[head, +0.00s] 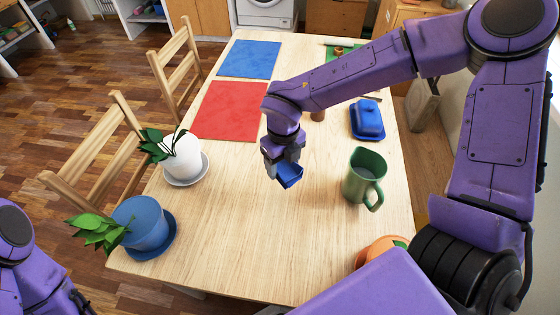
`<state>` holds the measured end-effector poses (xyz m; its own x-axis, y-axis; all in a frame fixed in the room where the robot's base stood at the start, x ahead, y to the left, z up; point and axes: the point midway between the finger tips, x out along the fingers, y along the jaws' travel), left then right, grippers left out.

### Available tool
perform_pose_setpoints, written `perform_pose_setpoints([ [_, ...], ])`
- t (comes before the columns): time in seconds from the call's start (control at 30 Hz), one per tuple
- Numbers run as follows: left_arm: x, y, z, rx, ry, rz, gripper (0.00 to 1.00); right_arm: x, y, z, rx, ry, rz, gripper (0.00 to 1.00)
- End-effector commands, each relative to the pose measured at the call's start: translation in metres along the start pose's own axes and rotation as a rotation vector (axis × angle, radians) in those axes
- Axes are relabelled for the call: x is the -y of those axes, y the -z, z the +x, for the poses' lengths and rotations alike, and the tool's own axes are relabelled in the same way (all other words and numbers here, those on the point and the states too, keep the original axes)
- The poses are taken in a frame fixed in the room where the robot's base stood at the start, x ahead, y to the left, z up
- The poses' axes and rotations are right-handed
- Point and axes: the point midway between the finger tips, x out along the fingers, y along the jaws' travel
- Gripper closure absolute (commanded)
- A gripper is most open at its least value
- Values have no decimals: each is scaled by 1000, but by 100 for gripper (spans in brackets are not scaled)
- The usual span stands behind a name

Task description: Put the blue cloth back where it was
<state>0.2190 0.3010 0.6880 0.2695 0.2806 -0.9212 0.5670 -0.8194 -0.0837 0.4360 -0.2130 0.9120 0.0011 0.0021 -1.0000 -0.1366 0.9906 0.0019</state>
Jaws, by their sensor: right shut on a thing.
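My right gripper (284,166) hangs over the middle of the table, pointing down and shut on a small dark blue piece that looks like the blue cloth (291,177). The cloth shows below and between the fingers, seemingly just above the bare wood; the exact gap is hard to tell. A flat blue mat (249,59) lies at the far left of the table, and a flat red mat (230,110) lies nearer. My left arm shows at the lower left, but its gripper is out of view.
A green mug (362,180) stands right of the gripper, with a blue butter dish (368,121) behind it. A white pot (182,157) and a blue pot (142,224) with plants stand along the left edge. An orange thing (379,249) is at lower right. The front middle is clear.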

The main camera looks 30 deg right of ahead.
Motion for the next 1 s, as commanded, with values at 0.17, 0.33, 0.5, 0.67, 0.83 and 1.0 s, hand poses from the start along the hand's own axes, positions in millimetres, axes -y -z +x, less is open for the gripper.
perform_pose_setpoints([
  [0.17,1,4,-11,0,0,0,53,17,-26,12,-2,2,2,66],
  [0.33,1,6,-15,0,0,0,53,27,-44,39,-3,2,-1,66],
  [0.5,2,8,-19,0,0,0,53,36,-58,59,-2,1,-1,66],
  [0.67,2,9,-22,0,0,0,53,40,-65,70,-2,1,-1,66],
  [0.83,2,10,-25,0,0,0,53,42,-67,98,-3,2,-3,66],
  [1.0,2,10,-25,0,0,0,53,42,-68,104,1,0,-2,66],
])
